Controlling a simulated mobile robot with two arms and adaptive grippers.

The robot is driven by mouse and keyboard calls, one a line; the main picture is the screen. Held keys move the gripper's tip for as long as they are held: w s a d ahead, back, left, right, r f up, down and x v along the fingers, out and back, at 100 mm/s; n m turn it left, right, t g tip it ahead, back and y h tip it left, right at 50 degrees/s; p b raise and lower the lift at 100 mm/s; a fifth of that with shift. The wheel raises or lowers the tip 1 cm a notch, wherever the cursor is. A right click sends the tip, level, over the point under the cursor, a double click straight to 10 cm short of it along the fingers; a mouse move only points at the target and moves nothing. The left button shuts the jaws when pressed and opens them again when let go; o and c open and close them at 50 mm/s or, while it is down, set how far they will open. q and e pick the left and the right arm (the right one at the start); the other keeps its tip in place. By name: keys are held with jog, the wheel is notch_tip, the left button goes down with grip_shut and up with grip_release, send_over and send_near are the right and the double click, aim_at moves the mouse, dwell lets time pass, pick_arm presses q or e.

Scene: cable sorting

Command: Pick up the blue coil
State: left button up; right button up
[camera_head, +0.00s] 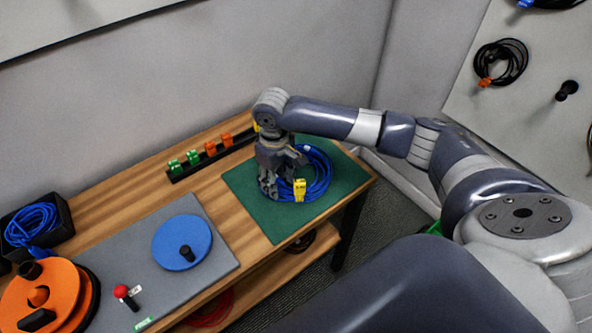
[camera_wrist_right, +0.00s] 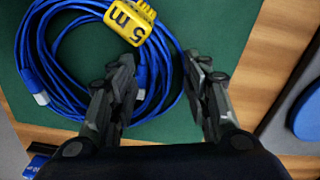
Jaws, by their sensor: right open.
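The blue coil (camera_head: 318,177) lies on the green mat (camera_head: 262,212) on the wooden table, with a yellow tag (camera_head: 299,188) on it. In the right wrist view the coil (camera_wrist_right: 69,100) fills the upper left, and its yellow tag (camera_wrist_right: 130,22) reads "5 m". My right gripper (camera_head: 268,190) points down at the coil's left side. In the wrist view its open fingers (camera_wrist_right: 165,75) straddle the coil's right-hand strands, with nothing gripped. Whether the fingertips touch the mat is hard to tell. My left gripper is not in view.
A black rack (camera_head: 212,158) with green and orange connectors stands behind the mat. A grey panel with a blue disc (camera_head: 181,242) lies to the left, near an orange reel (camera_head: 40,297). Another blue cable (camera_head: 31,223) sits in a black bin at far left. Cables hang on the right wall.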

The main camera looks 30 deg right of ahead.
notch_tip(320, 180, down, 2)
jog(key=shift+f, duration=0.15)
grip_shut()
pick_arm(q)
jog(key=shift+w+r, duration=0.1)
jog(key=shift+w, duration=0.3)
pick_arm(e)
jog(key=shift+r, duration=0.2)
jog(key=shift+w+r, duration=0.1)
jog(key=shift+r, duration=1.45)
pick_arm(q)
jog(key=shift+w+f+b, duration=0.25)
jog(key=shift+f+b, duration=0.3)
jog(key=shift+b, duration=0.05)
pick_arm(e)
jog(key=s+a+r, duration=0.1)
jog(key=s+a, duration=0.2)
jog(key=s, duration=1.2)
jog(key=shift+s+a+r, duration=0.2)
jog(key=shift+s+r, duration=0.1)
jog(key=shift+s, duration=0.1)
